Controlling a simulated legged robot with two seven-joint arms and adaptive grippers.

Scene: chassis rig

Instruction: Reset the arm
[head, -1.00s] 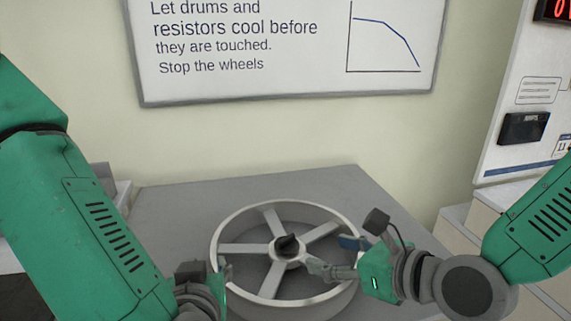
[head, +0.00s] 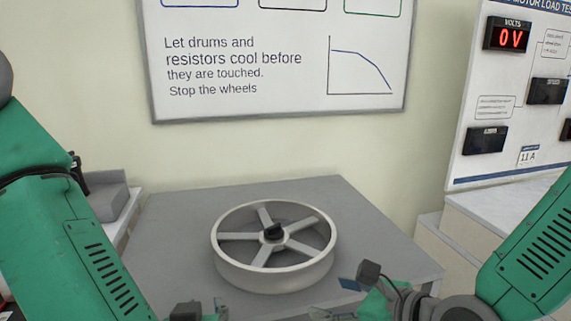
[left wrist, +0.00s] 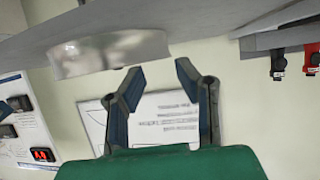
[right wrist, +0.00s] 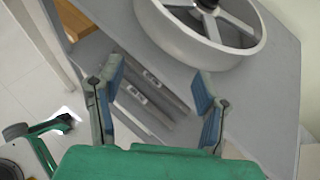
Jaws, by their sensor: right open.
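The grey spoked wheel (head: 275,275) lies flat on the grey table, with a black knob (head: 273,232) at its hub. My left gripper (head: 222,312) is at the bottom edge of the head view, mostly cut off, in front of the wheel. In the left wrist view its fingers (left wrist: 158,72) are apart with nothing between them, and the wheel's rim (left wrist: 110,52) shows beyond, apart from them. My right gripper (head: 335,298) is in front of the wheel to the right, clear of it. In the right wrist view its fingers (right wrist: 160,70) are spread and empty, below the wheel's rim (right wrist: 180,45).
A meter panel (head: 500,120) reading 0 V stands at right above a pale cabinet (head: 500,220). A grey box (head: 108,203) sits at left.

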